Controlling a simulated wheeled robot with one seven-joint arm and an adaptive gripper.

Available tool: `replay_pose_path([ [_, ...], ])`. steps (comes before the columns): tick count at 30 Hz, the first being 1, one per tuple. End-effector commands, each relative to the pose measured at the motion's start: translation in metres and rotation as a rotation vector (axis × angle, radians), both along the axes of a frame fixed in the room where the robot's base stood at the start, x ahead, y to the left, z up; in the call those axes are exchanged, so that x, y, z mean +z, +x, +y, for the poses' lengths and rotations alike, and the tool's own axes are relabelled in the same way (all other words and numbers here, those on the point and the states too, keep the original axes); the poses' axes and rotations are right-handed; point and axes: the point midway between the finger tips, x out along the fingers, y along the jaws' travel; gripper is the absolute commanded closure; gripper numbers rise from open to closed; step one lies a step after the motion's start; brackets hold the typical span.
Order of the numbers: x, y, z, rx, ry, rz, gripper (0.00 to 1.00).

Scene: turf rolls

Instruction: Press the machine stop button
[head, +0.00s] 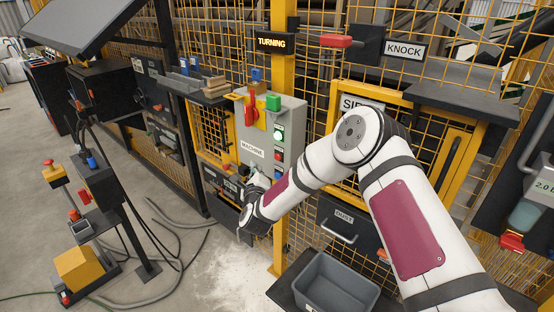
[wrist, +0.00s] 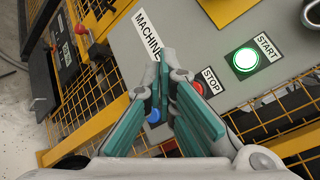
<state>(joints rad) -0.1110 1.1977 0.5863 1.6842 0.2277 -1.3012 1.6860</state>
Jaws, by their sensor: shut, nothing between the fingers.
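The stop button (wrist: 197,88) is a round red button beside its STOP label on a grey machine box (wrist: 125,42). In the wrist view it lies just right of my fingertips, partly covered by the right finger. In the head view the stop button (head: 277,155) shows below the lit green start button (head: 279,134). My gripper (wrist: 168,72) is shut and empty, its teal fingers meeting at the tips in front of the box, near the MACHINE label. I cannot tell whether the fingertips touch the box. In the head view my gripper (head: 255,184) is below the box, partly hidden by my arm.
The lit start button (wrist: 245,60) is right of the stop button. A red handle (head: 251,113) and a green block (head: 273,102) are at the box's top. Yellow mesh fencing (head: 213,135) surrounds it. A grey bin (head: 336,284) stands below right. A blue part (wrist: 153,117) shows between my fingers.

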Motion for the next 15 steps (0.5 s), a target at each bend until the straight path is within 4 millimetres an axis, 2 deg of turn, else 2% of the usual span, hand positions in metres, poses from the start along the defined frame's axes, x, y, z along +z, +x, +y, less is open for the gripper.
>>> replay_pose_path([
  [6, -0.001, 0.026, -0.02, -0.002, 0.0, -0.002, 1.0],
  [15, -0.001, 0.047, -0.036, 0.0, 0.0, -0.001, 1.0],
])
